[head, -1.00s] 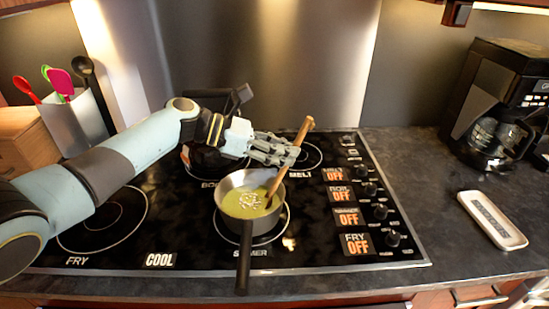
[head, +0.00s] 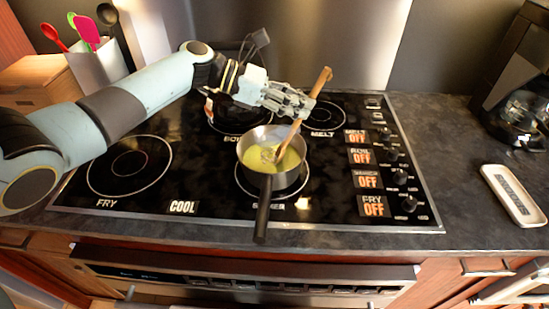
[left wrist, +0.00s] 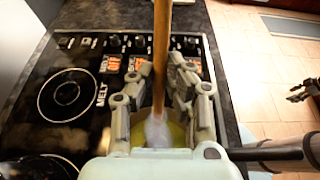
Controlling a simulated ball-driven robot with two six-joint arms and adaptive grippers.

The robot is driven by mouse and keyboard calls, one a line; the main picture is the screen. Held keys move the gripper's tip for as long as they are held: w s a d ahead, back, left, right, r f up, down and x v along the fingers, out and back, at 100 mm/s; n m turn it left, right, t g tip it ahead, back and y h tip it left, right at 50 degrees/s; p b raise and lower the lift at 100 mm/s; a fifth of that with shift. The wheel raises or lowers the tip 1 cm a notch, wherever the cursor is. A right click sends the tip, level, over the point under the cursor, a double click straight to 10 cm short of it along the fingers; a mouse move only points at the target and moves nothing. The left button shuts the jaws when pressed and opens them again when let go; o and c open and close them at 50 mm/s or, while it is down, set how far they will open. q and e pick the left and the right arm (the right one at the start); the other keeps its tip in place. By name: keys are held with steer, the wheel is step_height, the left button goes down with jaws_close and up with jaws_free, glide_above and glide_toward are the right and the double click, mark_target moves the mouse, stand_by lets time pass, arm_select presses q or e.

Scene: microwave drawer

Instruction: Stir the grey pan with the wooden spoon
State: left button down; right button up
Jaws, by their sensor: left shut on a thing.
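The grey pan (head: 246,147) stands on the black cooktop with yellow-green liquid (head: 262,160) in it. Its dark handle points toward me. My left gripper (head: 298,106) is shut on the wooden spoon (head: 322,80) above the pan's right rim. The spoon is tilted, its upper end to the right and its lower end down in the liquid, where its tip is hidden. In the left wrist view the spoon (left wrist: 161,50) stands between the gripper's fingers (left wrist: 158,92), with the liquid partly visible behind them. My right gripper is not clearly seen in the head view; a dark gripper (left wrist: 300,92) shows at the wrist view's right edge.
A black pot (head: 232,112) stands behind the pan near my left wrist. A holder with utensils (head: 98,62) is at the back left. A coffee maker (head: 520,100) and a white tray (head: 513,194) are on the right counter. The cooktop's front left is clear.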

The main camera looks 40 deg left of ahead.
mark_target(321, 75)
arm_select(q)
steer(key=shift+w+d+r, duration=0.2)
steer(key=shift+d+r, duration=0.15)
steer(key=shift+r, duration=0.75)
steer(key=shift+w+d+r, duration=0.25)
steer(key=shift+d+r, duration=0.15)
steer(key=shift+r, duration=0.65)
steer(key=shift+w+d+r, duration=0.2)
steer(key=shift+d+r, duration=0.15)
steer(key=shift+r, duration=0.75)
steer(key=shift+r, duration=2.5)
